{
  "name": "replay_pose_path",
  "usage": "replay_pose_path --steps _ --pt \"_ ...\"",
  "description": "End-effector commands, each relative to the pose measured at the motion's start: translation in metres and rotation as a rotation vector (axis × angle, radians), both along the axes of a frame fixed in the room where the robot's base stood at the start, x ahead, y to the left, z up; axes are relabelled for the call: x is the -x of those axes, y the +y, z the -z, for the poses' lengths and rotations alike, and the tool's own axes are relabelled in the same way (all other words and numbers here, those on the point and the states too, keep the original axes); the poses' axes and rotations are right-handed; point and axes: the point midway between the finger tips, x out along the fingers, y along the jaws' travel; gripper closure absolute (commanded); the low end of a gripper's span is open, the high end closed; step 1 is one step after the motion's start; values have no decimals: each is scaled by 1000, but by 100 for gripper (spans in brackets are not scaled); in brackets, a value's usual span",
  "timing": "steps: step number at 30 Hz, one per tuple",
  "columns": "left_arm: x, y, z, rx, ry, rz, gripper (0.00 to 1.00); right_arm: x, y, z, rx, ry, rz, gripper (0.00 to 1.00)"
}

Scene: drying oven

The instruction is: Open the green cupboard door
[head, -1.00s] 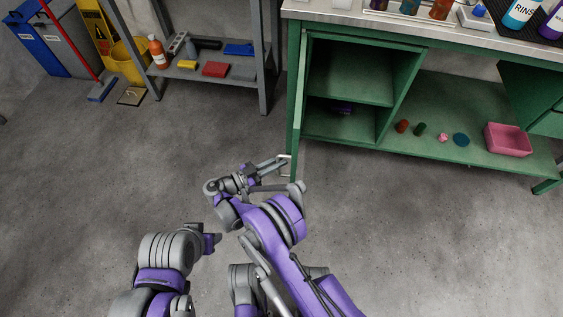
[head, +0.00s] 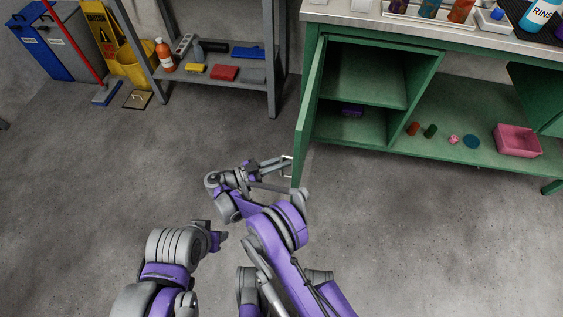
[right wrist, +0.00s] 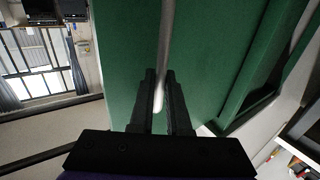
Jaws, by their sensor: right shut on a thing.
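The green cupboard door (head: 309,110) stands open at the left end of the green cupboard (head: 417,77), swung out towards me. Its pale bar handle (head: 287,168) is near the door's outer edge, low in the head view. My right gripper (head: 284,164) is shut on this handle from the left side of the door. In the right wrist view the two dark fingers (right wrist: 160,100) close around the pale handle (right wrist: 165,50), in front of the green door panel (right wrist: 125,50).
The open compartment has a shelf (head: 365,84) and a small purple thing (head: 352,111) below it. A pink bin (head: 517,140) and several small things sit on the low shelf to the right. A grey rack (head: 272,68) stands left of the cupboard. The floor between is clear.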

Motion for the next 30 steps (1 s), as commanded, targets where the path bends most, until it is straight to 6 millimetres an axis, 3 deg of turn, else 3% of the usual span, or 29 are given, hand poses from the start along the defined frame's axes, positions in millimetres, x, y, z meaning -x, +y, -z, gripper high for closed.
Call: replay_pose_path --steps 9,10,14,24,30 --pt "0 0 0 0 0 0 50 -1 -1 -1 2 -1 -1 100" --pt "0 0 0 0 0 0 50 -1 -1 -1 2 -1 -1 80" --pt "0 0 0 0 0 0 50 -1 -1 -1 1 0 -1 57" --pt "0 0 -1 0 0 0 50 0 0 -3 1 0 -1 56" --pt "1 0 -7 0 1 0 50 0 0 -32 1 0 -1 56"
